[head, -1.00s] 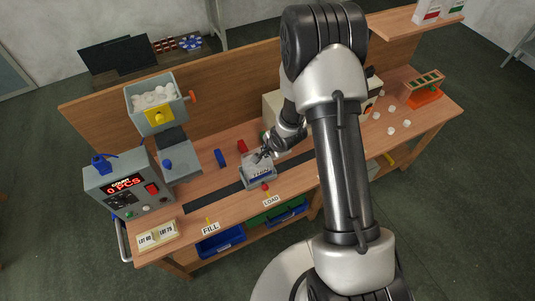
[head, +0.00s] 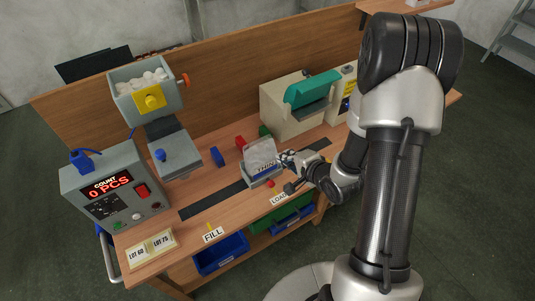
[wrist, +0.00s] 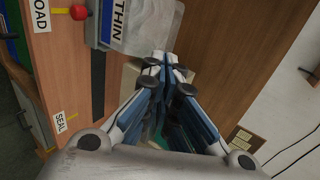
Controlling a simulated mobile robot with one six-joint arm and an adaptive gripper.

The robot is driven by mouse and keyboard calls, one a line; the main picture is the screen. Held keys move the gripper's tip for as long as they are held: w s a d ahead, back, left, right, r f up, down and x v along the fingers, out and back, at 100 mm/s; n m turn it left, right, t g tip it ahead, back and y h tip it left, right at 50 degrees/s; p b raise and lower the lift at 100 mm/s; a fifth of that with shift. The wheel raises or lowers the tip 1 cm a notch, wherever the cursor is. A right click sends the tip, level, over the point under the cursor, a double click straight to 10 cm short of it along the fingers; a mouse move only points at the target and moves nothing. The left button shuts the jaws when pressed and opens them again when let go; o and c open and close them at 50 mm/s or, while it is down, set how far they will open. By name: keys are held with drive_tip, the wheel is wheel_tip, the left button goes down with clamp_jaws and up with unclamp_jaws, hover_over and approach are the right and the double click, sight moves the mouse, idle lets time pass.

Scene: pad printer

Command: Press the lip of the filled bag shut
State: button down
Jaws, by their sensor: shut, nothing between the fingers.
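The clear bag (head: 260,153) stands upright in a grey holder (head: 264,180) marked "THIN", on the dark track near the LOAD sign. The bag also shows at the top of the wrist view (wrist: 150,28), with the holder's "THIN" label beside it. I cannot tell whether the bag's lip is pressed shut. My gripper (head: 282,160) is shut and empty, close to the right side of the bag. In the wrist view my closed fingertips (wrist: 165,60) lie near the bag's edge; whether they touch it is unclear.
A counter reading "0 PCS" (head: 108,187) and a hopper of white pieces (head: 146,90) stand left. A beige machine with a teal cover (head: 312,90) stands behind and right of the bag. Blue and red blocks lie behind the track. The track's left part is clear.

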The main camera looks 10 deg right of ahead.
sight(263, 145)
drive_tip(key=b+x, duration=0.3)
drive_tip(key=x, duration=0.9)
drive_tip(key=shift+w+f, duration=0.2)
drive_tip(key=shift+w+a+f, duration=0.1)
drive_tip(key=shift+w+f, duration=0.15)
drive_tip(key=shift+w, duration=0.3)
drive_tip(key=shift+x, duration=0.95)
drive_tip(key=shift+r, duration=0.2)
